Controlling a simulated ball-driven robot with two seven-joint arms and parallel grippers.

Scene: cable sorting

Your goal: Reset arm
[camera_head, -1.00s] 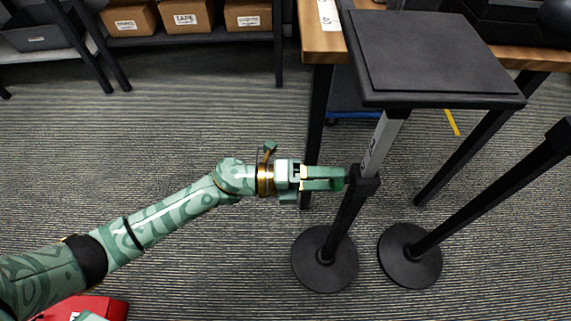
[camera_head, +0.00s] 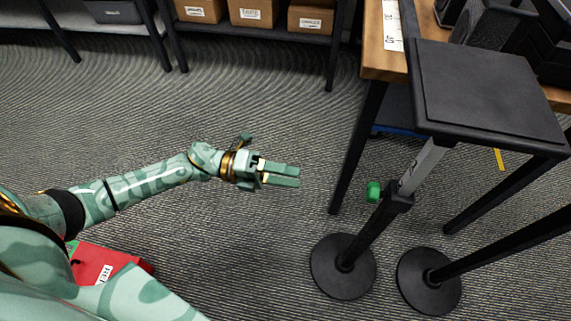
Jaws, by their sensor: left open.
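My left gripper (camera_head: 297,176) is open and empty, held out over the carpet near the middle of the view. Its two green fingers point right. The arm behind it is green-patterned and comes in from the left. A stand with a square black top (camera_head: 485,92) is to the right of the gripper, with a clear gap between them. A small green knob (camera_head: 374,191) shows on the stand's post. My right gripper is not in view.
A wooden table (camera_head: 384,52) with dark legs is behind the stand. A shelf with cardboard boxes (camera_head: 254,12) is at the back. A second round black base (camera_head: 429,281) is at the lower right. A red bin (camera_head: 98,262) is at the lower left. Carpet around the gripper is clear.

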